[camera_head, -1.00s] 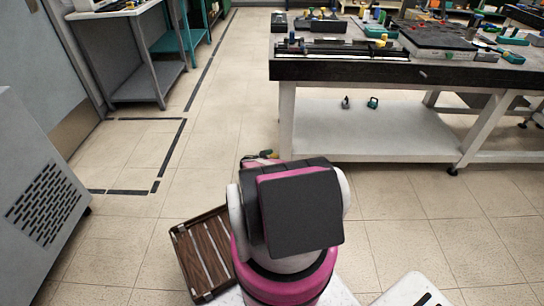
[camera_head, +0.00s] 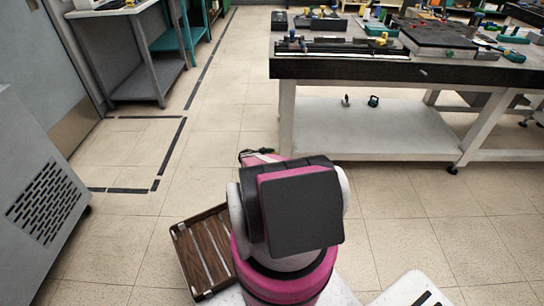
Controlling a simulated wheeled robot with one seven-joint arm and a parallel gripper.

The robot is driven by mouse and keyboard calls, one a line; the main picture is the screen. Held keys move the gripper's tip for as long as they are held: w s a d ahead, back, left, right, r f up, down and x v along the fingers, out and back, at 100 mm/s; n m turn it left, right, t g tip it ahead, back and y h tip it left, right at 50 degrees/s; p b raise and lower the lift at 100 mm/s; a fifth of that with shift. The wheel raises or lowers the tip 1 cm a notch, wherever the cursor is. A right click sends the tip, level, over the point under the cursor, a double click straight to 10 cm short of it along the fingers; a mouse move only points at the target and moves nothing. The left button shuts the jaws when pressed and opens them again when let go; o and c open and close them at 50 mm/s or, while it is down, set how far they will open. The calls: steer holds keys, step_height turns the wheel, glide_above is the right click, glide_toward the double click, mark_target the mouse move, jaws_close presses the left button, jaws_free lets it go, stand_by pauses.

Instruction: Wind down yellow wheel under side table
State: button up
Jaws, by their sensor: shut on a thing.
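My gripper (camera_head: 257,154) shows only in part, just beyond my pink and dark arm, low over the floor in front of the white-legged workbench. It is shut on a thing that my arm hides. I cannot make out a yellow wheel under a table. The side table (camera_head: 150,58) at the upper left has a grey lower shelf, and no yellow wheel shows under it. The workbench (camera_head: 385,70) has a white lower shelf (camera_head: 400,140) with a small dark upright piece (camera_head: 346,101) and a small dark green piece (camera_head: 373,101) near its back.
A grey vented cabinet (camera_head: 40,200) is at the left edge. Several tools and blocks crowd the workbench top. The floor between the side table and workbench is clear.

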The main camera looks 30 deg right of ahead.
steer(key=m+g+y, duration=0.1)
steer(key=g, duration=0.1)
steer(key=m+g+y, duration=0.1)
steer(key=m+g, duration=0.1)
steer(key=m+g+y, duration=0.1)
steer(key=g+y, duration=0.1)
steer(key=shift+w+d+m, duration=0.2)
steer(key=shift+w+m, duration=0.15)
steer(key=shift+m, duration=0.05)
steer(key=shift+g+y, duration=0.3)
steer(key=o, duration=0.9)
steer(key=shift+o, duration=0.2)
